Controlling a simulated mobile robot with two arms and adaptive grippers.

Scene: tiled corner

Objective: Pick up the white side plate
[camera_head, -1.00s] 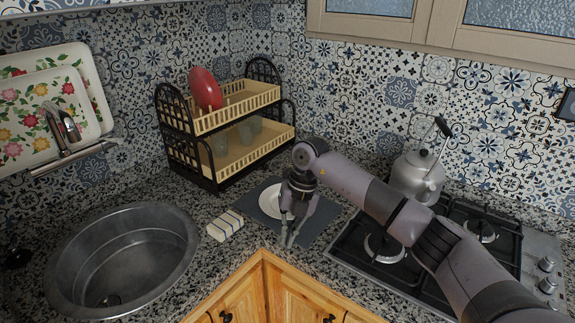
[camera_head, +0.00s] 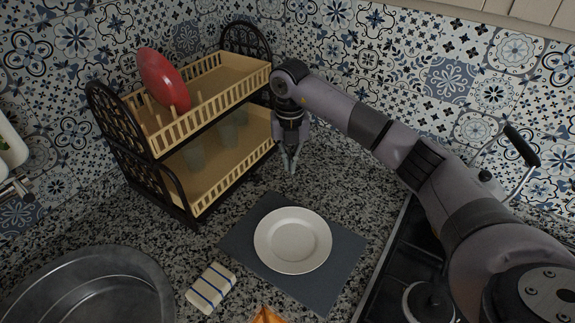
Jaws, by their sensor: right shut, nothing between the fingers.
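The white side plate (camera_head: 293,240) lies flat on a dark grey mat (camera_head: 335,269) on the granite counter, in full view. My right gripper (camera_head: 290,172) is shut and empty, pointing down. In the picture it is just above the plate's far edge, apart from the plate, beside the dish rack. My left gripper does not show.
A two-tier dish rack (camera_head: 200,131) with a red plate (camera_head: 163,78) and several glasses stands left of my right gripper. A folded striped cloth (camera_head: 211,288) lies left of the mat. The sink (camera_head: 88,258) is at lower left. The stove (camera_head: 394,268) and kettle (camera_head: 489,181) are at right.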

